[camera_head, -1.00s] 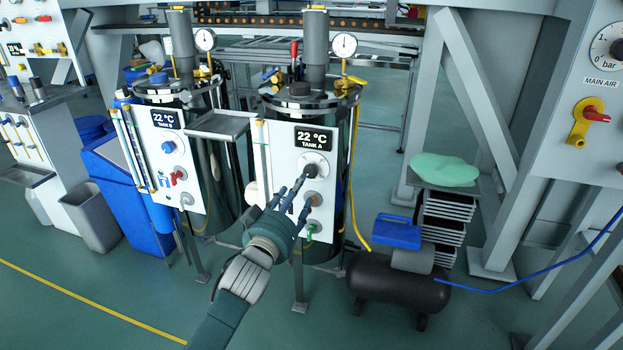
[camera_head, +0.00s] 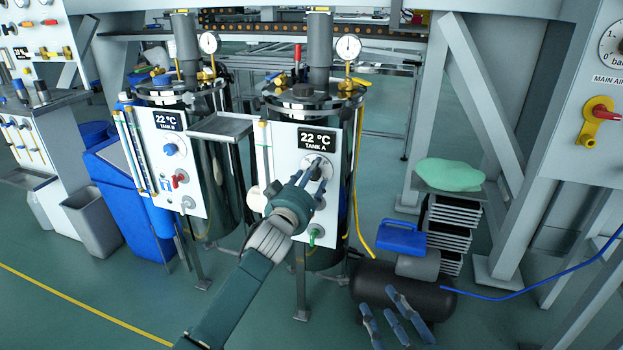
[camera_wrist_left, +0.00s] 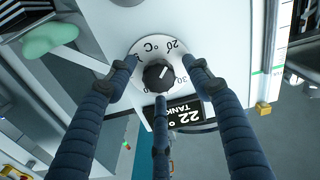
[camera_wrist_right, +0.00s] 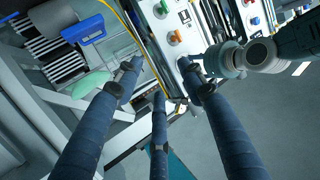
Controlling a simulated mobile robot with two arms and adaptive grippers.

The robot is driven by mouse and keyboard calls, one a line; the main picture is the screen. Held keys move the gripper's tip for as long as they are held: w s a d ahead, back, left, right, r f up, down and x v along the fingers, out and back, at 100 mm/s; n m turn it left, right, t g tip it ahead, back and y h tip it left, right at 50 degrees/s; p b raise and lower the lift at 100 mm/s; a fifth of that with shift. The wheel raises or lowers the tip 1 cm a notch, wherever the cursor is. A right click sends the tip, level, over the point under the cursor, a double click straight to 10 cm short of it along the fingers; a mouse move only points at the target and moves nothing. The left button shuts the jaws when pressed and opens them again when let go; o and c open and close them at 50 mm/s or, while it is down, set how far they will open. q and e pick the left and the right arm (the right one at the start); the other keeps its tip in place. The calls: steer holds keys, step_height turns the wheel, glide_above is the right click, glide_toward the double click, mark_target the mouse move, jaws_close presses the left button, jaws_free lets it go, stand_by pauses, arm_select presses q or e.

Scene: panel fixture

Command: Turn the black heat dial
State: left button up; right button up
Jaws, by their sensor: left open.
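The black heat dial (camera_wrist_left: 158,76) sits on a round white scale plate marked in °C in the left wrist view. Its plate also shows in the head view (camera_head: 327,168) below the "22 °C TANK A" display (camera_head: 317,139), with the knob mostly hidden by fingers. My left gripper (camera_wrist_left: 160,78) is open, its three fingers spread around the dial; whether they touch it, I cannot tell. In the head view the left gripper (camera_head: 308,177) covers part of the panel. My right gripper (camera_head: 397,312) is open and empty, low in front of the black compressor tank.
Tank B (camera_head: 225,150) with its own panel stands to the left. The black compressor (camera_head: 420,292), blue canister (camera_head: 400,238) and stacked trays (camera_head: 452,228) are at the right. A metal shelf (camera_head: 221,126) juts out between the tanks.

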arm_select(q)
steer(key=c, duration=1.1)
steer(key=shift+c, duration=0.2)
steer(key=shift+r, duration=0.1)
